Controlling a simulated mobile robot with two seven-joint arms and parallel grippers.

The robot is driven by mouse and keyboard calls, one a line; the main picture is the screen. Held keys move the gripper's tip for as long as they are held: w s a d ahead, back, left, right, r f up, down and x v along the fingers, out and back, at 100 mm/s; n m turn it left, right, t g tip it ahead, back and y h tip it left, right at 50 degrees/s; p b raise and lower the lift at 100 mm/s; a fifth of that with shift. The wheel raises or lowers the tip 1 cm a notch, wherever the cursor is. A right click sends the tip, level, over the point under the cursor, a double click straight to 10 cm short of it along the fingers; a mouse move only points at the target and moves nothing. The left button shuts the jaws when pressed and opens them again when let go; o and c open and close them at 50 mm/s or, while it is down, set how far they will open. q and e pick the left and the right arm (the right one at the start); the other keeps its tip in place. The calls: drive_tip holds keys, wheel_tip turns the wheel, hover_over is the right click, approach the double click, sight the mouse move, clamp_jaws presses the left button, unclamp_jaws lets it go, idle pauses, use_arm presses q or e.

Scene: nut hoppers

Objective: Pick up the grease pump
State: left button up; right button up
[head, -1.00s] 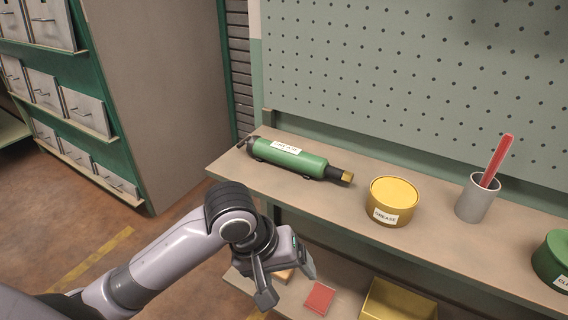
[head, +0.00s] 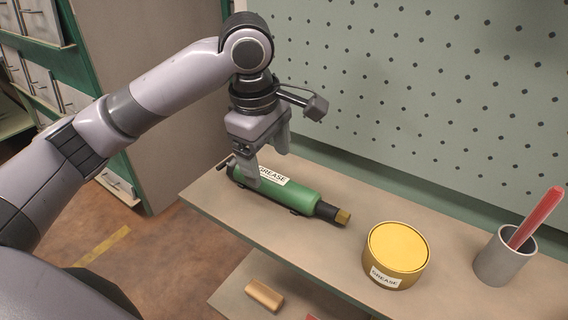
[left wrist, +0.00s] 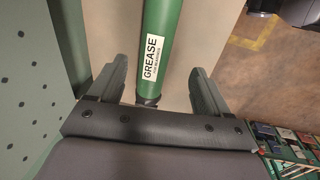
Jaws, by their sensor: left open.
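The grease pump (head: 305,194) is a green cylinder with a white GREASE label, a black neck and a brass tip. It lies on its side on the shelf top, tip toward the right. My left gripper (head: 266,165) is open and points down above the labelled end of the pump. One finger covers part of the body and label in the head view. In the left wrist view the pump (left wrist: 165,30) runs between the two open fingers (left wrist: 155,85), with its label between them. No contact with the pump is visible. My right gripper is not in view.
A yellow grease tin (head: 397,249) stands right of the pump on the shelf top (head: 330,245). Farther right is a grey cup (head: 506,259) holding a red stick. A pegboard (head: 420,110) rises behind. A wooden block (head: 263,295) lies on the lower shelf.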

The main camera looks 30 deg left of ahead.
sight(272, 177)
use_arm(q)
drive_tip(key=shift+w, duration=0.4)
drive_tip(key=shift+w+f, duration=0.15)
drive_tip(key=shift+f, duration=0.15)
drive_tip(key=f, duration=0.5)
drive_tip(key=shift+w+a+f, duration=0.1)
drive_tip(key=shift+w+f, duration=0.1)
drive_tip(key=shift+f, duration=0.5)
drive_tip(key=shift+w, duration=0.1)
drive_tip(key=c, duration=1.4)
drive_tip(key=shift+r, duration=0.1)
clamp_jaws()
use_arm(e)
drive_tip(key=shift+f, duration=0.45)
use_arm(q)
drive_tip(key=shift+r, duration=0.1)
